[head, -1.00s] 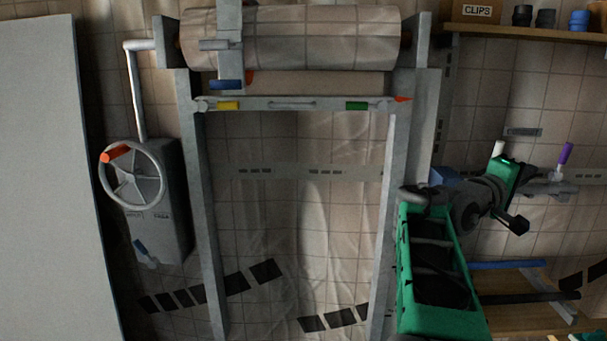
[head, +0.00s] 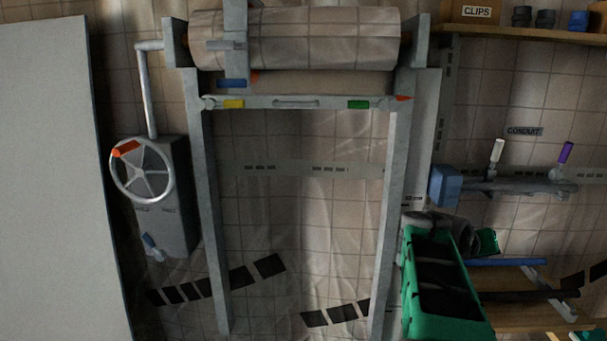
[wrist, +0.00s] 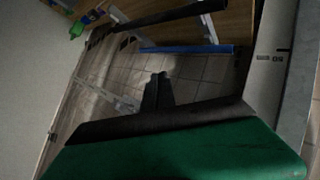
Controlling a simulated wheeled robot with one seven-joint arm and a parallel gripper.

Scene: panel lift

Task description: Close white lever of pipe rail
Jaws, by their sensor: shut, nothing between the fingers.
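The white lever (head: 496,150) stands nearly upright, leaning slightly right, on the grey pipe rail (head: 518,187) at the right of the head view. My gripper (wrist: 158,80) shows in the wrist view with its dark fingers together and nothing between them. In the head view the fingers are hidden behind my green arm, which is folded low, below the rail and apart from the lever. The wrist view does not show the lever.
A purple-handled lever (head: 565,153) stands on the same rail, right of the white one. A blue block (head: 445,185) sits at the rail's left end. Below are a wooden bench (head: 535,318) and a blue bar (head: 508,262). A shelf (head: 530,32) hangs above.

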